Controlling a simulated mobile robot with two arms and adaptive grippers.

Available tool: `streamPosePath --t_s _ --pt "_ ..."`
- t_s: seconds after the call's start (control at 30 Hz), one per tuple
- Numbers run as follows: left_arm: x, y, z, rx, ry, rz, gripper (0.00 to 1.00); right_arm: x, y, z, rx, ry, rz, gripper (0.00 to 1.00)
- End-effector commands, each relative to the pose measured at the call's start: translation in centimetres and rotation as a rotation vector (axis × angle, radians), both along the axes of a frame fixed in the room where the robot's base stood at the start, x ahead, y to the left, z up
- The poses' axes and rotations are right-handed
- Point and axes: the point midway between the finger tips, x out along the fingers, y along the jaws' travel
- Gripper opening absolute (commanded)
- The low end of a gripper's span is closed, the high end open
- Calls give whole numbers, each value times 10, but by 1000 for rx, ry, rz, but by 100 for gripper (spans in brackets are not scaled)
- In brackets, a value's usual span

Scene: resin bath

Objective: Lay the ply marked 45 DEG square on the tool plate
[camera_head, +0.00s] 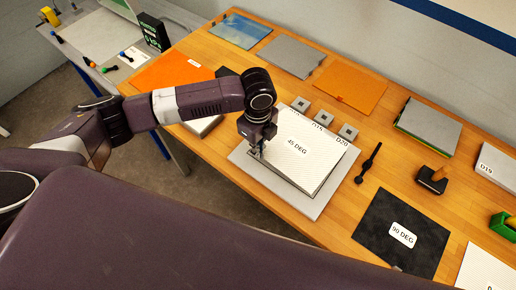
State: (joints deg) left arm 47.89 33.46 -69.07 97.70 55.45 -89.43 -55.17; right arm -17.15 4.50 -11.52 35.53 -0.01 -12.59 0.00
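The ply marked 45 DEG (318,166) is a white, finely striped sheet over the grey tool plate (312,208). Bare plate shows along the ply's front and left sides. A dark band runs under the ply's front edge; I cannot tell whether it is shadow, a gap or another layer. My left gripper (257,153) points down at the ply's left corner and hides it. Its fingers look close together, but I cannot tell whether they grip the ply. My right gripper is not in view.
Small grey blocks (348,132) line the plate's back right side. A black tool (368,163) lies to the right. A black ply marked 90 DEG (381,238) lies at front right, below a wooden-handled tool (433,179). Orange sheets (350,86) lie behind.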

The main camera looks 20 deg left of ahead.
Motion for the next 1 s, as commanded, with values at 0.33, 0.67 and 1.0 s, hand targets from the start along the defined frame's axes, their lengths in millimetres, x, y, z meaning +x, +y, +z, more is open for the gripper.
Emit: streamPosePath --t_s 0.33,0.67,1.0 --pt "0 0 -12 0 0 -1 0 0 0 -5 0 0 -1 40" --pt "0 0 -24 0 1 0 0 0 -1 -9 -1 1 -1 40" --pt "0 0 -36 0 1 -1 0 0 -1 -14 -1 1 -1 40"
